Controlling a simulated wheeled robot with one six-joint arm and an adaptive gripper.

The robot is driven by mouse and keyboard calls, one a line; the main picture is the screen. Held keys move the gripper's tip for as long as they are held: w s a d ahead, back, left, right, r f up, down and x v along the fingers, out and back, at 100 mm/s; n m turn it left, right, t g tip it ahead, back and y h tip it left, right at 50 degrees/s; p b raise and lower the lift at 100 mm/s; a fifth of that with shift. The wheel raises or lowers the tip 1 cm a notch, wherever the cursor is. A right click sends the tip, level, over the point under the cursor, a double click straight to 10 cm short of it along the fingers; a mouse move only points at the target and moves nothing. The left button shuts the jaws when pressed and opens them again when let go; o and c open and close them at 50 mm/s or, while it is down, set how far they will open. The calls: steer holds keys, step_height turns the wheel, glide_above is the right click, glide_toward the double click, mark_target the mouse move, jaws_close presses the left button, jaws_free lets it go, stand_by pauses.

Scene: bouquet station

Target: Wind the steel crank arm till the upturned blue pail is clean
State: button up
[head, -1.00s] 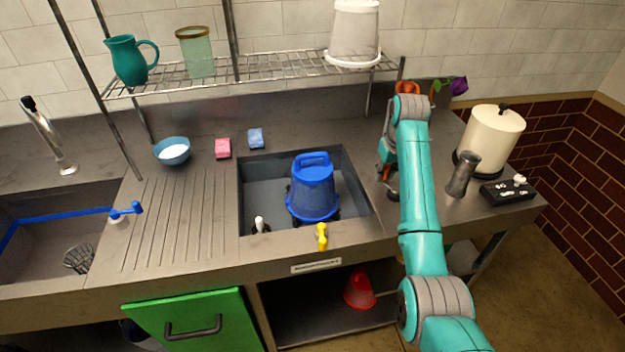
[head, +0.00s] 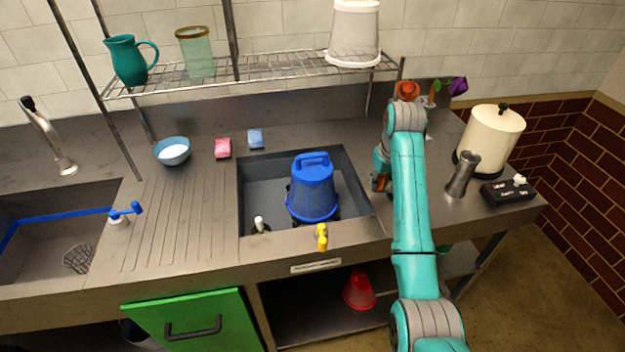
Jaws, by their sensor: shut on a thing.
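The upturned blue pail (head: 313,190) stands base up in the sunken grey basin (head: 262,172), on a dark support that shows only at its lower edge. I cannot make out dirt on its visible side. My gripper (head: 380,182) is low over the counter, just right of the basin, and is shut. It is at the place of the steel crank arm, which my gripper and arm hide almost wholly. The pail and gripper are apart.
A yellow lever (head: 321,237) and white knob (head: 260,224) sit at the basin's front. A pepper-mill-like grey cylinder (head: 463,174), cream canister (head: 490,138) and black control box (head: 508,190) stand right of my arm. The ribbed drainboard (head: 180,220) is clear.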

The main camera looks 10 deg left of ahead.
steer(key=shift+s, duration=0.8)
steer(key=shift+s+d, duration=0.25)
steer(key=shift+s, duration=0.2)
steer(key=shift+s+d, duration=0.2)
steer(key=shift+s, duration=0.25)
steer(key=o, duration=0.8)
steer(key=shift+d, duration=0.1)
